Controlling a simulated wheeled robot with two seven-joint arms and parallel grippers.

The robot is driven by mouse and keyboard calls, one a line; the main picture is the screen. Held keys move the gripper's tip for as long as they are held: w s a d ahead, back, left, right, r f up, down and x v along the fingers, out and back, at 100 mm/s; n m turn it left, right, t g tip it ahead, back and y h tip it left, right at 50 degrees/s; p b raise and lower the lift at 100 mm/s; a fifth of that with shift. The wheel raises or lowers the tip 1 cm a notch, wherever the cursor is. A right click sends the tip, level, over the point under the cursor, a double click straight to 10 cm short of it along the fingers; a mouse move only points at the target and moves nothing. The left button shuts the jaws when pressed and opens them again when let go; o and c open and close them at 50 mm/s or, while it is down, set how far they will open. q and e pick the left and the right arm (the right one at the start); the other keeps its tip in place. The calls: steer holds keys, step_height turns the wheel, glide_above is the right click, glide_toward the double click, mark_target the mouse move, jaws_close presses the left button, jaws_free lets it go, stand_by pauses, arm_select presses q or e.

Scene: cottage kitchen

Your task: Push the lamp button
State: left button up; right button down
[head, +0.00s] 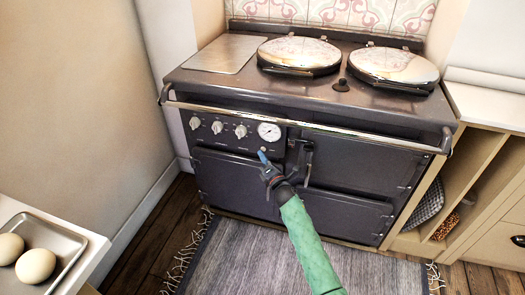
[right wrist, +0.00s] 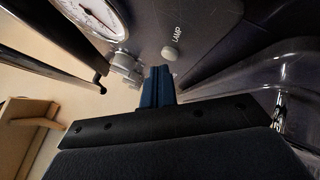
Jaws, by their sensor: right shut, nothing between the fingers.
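The lamp button (right wrist: 169,53) is a small round pale knob on the dark stove's front panel, with the word LAMP printed beside it in the right wrist view. In the head view it is a tiny spot (head: 264,149) below the white dial. My right gripper (head: 262,156) is shut and empty, its blue fingertips just below the button. In the right wrist view the fingertips (right wrist: 158,70) are close to the button, with a small gap seen between them. My left gripper is not in view.
The dark stove (head: 300,90) has a front rail (head: 300,117) above the panel. Several knobs (head: 217,127) and a dial (head: 269,131) sit near the button. A door handle (head: 308,160) is just right of my gripper. A tray (head: 50,245) with round buns stands at lower left.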

steer(key=shift+w, duration=0.1)
stand_by(0.3)
steer(key=shift+w+d, duration=0.15)
steer(key=shift+w, duration=0.15)
steer(key=shift+w+b, duration=0.1)
steer(key=shift+b, duration=0.2)
stand_by(0.4)
steer(key=shift+s, duration=0.5)
steer(key=shift+s+a, duration=0.1)
steer(key=shift+a, duration=0.1)
steer(key=shift+s+a+p, duration=0.15)
steer(key=shift+s+a, duration=0.15)
steer(key=shift+s, duration=0.65)
steer(key=shift+s+a+p, duration=0.2)
steer(key=shift+s+a, duration=0.1)
steer(key=shift+s, duration=0.6)
steer(key=shift+s+a+p, duration=0.15)
steer(key=shift+s+a, duration=0.15)
steer(key=shift+s, duration=0.65)
